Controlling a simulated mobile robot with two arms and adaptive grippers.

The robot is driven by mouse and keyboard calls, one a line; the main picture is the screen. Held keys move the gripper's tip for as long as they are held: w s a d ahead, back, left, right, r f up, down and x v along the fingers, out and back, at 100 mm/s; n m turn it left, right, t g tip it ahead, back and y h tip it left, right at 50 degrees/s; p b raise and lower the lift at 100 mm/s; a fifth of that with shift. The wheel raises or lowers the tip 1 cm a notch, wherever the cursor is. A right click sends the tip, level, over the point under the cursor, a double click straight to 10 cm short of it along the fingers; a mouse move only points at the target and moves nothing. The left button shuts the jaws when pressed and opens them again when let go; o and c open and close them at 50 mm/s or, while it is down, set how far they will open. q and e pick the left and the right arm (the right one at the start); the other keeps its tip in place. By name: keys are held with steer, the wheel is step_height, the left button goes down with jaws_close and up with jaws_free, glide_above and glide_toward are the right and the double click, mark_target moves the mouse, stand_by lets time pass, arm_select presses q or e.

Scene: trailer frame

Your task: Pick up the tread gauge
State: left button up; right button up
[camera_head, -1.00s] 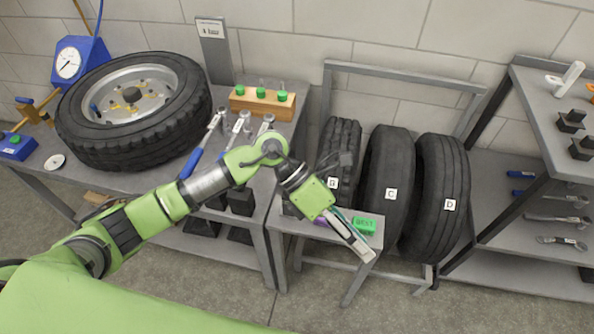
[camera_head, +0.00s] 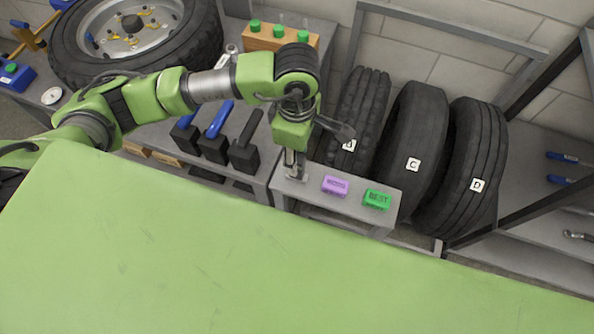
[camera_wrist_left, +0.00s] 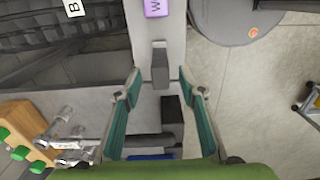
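A small grey item, which looks like the tread gauge (camera_wrist_left: 159,66), lies at the end of the narrow grey shelf (camera_wrist_left: 172,22) in the left wrist view. My left gripper (camera_wrist_left: 159,84) is open, with its two green-padded fingers apart on either side of the line to this item, and nothing shows gripped. In the head view my left gripper (camera_head: 296,172) points down over the left end of the shelf, left of a purple block (camera_head: 335,185) and a green block (camera_head: 377,199). The gauge cannot be made out clearly there behind the fingers. My right gripper is not in view.
Tires marked C (camera_head: 411,140) and D (camera_head: 466,165), and another labelled tire (camera_head: 362,105), stand just behind the shelf. A workbench at left holds a wheel (camera_head: 135,45), a wooden block with green knobs (camera_head: 280,36), and tools in black holders (camera_head: 213,145).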

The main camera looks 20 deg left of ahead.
arm_select(q)
steer(key=shift+f, duration=0.45)
step_height(320, 180, down, 5)
steer(key=shift+r+b, duration=0.15)
steer(key=shift+b, duration=0.95)
steer(key=shift+r, duration=0.1)
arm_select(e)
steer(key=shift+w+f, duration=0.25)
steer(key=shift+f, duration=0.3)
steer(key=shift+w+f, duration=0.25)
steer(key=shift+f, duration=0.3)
arm_select(q)
jaws_close()
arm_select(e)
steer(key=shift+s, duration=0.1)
